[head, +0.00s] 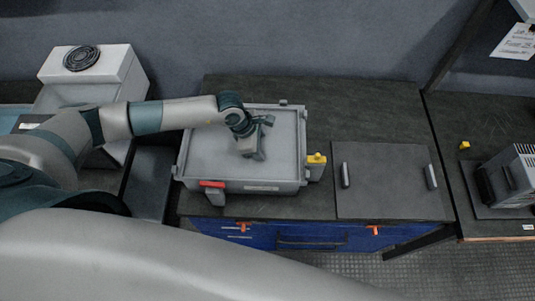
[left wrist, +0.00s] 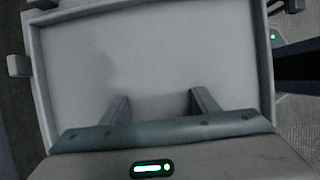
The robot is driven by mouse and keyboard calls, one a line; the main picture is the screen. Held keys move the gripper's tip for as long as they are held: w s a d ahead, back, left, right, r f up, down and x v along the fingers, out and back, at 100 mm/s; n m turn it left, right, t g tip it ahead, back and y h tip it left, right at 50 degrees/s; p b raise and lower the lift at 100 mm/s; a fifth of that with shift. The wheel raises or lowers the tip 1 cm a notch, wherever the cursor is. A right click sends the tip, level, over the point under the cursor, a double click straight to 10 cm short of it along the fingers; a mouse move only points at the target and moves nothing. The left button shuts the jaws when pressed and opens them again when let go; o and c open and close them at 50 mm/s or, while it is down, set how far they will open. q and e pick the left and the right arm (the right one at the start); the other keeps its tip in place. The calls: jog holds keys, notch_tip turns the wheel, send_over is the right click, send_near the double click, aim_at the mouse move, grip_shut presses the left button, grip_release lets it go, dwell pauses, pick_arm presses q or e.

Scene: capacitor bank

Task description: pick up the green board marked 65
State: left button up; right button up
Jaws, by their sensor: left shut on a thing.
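No green board marked 65 shows in either view. My left gripper (head: 250,152) is over the middle of a large grey rimmed case (head: 205,150) on the bench. In the left wrist view its two fingers (left wrist: 160,104) point at the plain grey surface inside the rim (left wrist: 262,60). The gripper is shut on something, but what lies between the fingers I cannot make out. My right gripper is not in view.
The case has a red part (head: 212,184) at its front and a yellow part (head: 316,158) at its right. A dark panel with two handles (head: 388,182) lies to the right. The bench behind it (head: 370,110) is clear. A finned grey unit (head: 512,175) stands far right.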

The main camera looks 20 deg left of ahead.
pick_arm(q)
notch_tip(320, 180, up, 10)
jog(key=b, duration=0.3)
jog(key=shift+b, duration=0.4)
